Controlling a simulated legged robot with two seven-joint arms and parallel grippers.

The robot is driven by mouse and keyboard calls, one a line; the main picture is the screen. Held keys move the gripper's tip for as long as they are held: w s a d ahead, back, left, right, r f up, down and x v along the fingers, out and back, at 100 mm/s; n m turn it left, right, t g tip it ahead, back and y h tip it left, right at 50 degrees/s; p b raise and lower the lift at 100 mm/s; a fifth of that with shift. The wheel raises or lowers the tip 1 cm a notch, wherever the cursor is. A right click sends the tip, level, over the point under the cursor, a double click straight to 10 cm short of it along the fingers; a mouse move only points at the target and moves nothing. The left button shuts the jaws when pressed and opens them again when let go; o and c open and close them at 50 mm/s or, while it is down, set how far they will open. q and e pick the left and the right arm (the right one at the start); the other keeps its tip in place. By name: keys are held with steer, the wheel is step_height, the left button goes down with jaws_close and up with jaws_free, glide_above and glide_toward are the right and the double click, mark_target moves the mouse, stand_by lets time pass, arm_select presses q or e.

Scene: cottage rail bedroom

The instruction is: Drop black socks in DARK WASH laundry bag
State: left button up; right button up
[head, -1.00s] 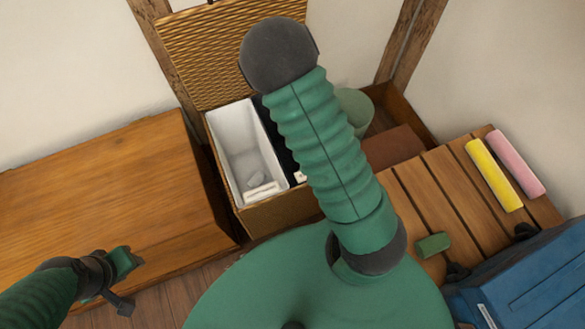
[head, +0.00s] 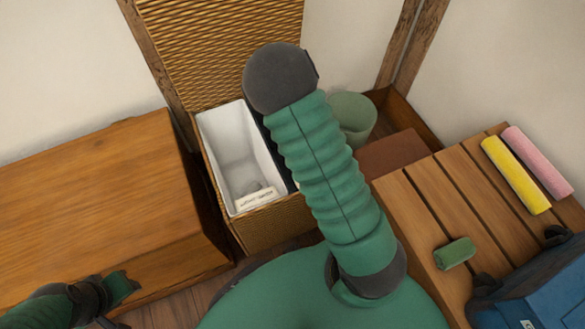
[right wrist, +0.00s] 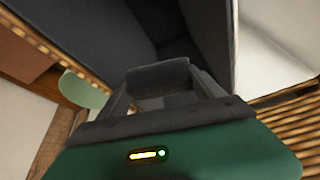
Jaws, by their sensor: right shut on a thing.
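A wicker hamper (head: 270,228) with its lid up holds a white bag (head: 205,130) on the left and a dark bag on the right. In the head view my right arm covers nearly all of the dark bag, leaving a thin dark strip (head: 283,172). My right gripper (right wrist: 162,82) is hidden in the head view. In the right wrist view it is shut on the black socks (right wrist: 158,74), a dark roll between its fingers, with the dark bag's walls (right wrist: 95,40) around it. My left gripper (head: 124,288) is away at the lower left; its jaw opening is unclear.
A wooden chest (head: 90,190) stands left of the hamper. A green bin (head: 352,118) is behind my right arm. A slatted bench (head: 425,195) at right holds yellow (head: 515,175) and pink (head: 538,162) rolls, a green roll (head: 455,253) and a blue bag (head: 535,295).

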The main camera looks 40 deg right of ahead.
steer(key=o, duration=1.4)
steer(key=p+v, duration=1.3)
steer(key=v, duration=0.3)
steer(key=shift+s+a+r+p, duration=0.1)
steer(key=shift+a+r+p, duration=0.1)
steer(key=shift+r+p, duration=0.15)
steer(key=shift+r, duration=0.1)
